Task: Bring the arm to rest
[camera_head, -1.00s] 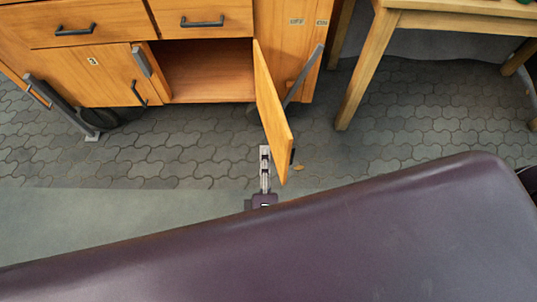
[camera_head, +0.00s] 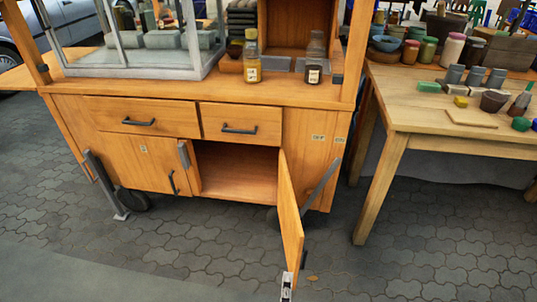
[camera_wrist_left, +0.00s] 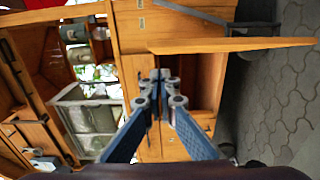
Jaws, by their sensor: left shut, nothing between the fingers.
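My left gripper (camera_head: 287,284) shows small at the bottom of the head view, just below the lower end of the open cabinet door (camera_head: 291,215). In the left wrist view its fingers (camera_wrist_left: 160,76) are together and hold nothing. The wooden cart (camera_head: 300,160) has its right lower door swung out, and the compartment (camera_head: 235,172) behind it looks empty. In the wrist view the cart appears turned sideways, with the door (camera_wrist_left: 235,45) above and to the right of the fingers. I cannot tell whether the gripper touches the door.
Two small bottles, one amber (camera_head: 252,62) and one dark (camera_head: 314,68), stand on the cart top beside a glass case (camera_head: 140,50). A wooden table (camera_head: 400,100) with pots and jars is at right. The paved floor (camera_head: 430,255) at lower right is clear.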

